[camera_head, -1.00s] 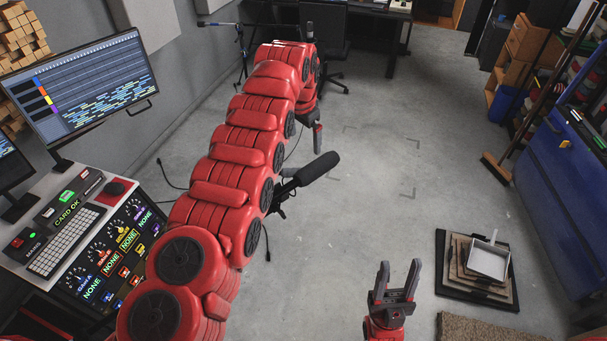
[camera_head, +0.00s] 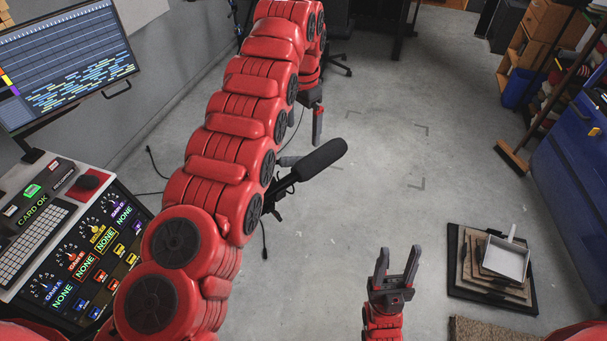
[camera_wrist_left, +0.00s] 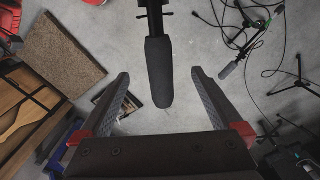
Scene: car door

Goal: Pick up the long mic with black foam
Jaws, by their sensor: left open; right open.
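The long mic with black foam (camera_head: 322,160) stands out in the middle of the head view, its foam end angled up to the right. Its rear part and mount are partly hidden behind my left arm. My left gripper (camera_head: 315,138) is open and empty just beyond the foam. In the left wrist view the foam (camera_wrist_left: 159,70) shows between the two spread fingers of the left gripper (camera_wrist_left: 160,76), with a visible gap on both sides. I cannot tell its exact distance from the jaws. My right gripper (camera_head: 399,254) is open and empty at the lower right.
A desk with a control panel (camera_head: 85,255) and a monitor (camera_head: 70,70) stands at the left. Cables lie on the otherwise open floor (camera_head: 385,160).

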